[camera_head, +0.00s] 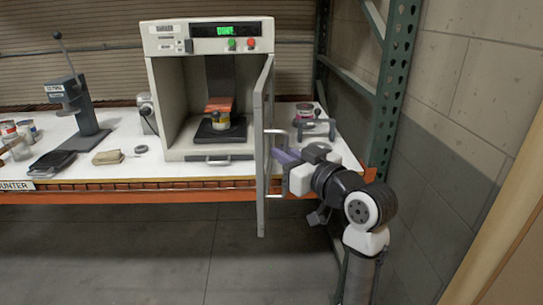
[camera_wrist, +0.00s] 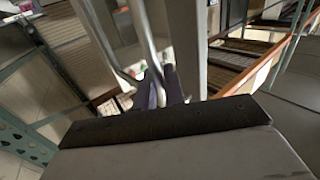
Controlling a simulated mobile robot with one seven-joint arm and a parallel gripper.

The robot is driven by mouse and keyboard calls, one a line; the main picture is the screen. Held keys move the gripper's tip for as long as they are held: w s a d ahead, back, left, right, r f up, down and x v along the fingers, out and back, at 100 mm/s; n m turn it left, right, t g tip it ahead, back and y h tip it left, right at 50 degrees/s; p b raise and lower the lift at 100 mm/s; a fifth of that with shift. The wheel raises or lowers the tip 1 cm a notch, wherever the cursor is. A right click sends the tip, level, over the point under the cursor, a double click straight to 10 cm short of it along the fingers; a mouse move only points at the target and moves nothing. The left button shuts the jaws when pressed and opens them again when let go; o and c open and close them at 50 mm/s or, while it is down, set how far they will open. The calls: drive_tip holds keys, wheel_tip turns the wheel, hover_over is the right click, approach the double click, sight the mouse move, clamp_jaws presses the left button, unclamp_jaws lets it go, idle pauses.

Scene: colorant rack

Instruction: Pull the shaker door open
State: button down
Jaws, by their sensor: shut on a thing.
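The shaker (camera_head: 168,105) stands on the counter, a pale box with a green lit display reading "DONE" on top. Its door (camera_head: 261,150) is hinged on the right and stands wide open toward me, seen nearly edge-on. A can (camera_head: 220,120) sits inside on a dark base, under an orange clamp. My gripper (camera_head: 278,157) is on the right side of the door, shut on the door handle (camera_head: 272,134). In the wrist view the handle bar (camera_wrist: 150,45) runs down between my dark fingertips (camera_wrist: 159,90).
A green rack post (camera_head: 395,85) rises close at right. The floor in front is clear.

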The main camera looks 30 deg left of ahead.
drive_tip(key=shift+w+d+r, duration=0.15)
drive_tip(key=c, duration=1.6)
unclamp_jaws()
drive_tip(key=b+v, duration=0.4)
drive_tip(key=v, duration=0.9)
drive_tip(key=shift+d, duration=0.3)
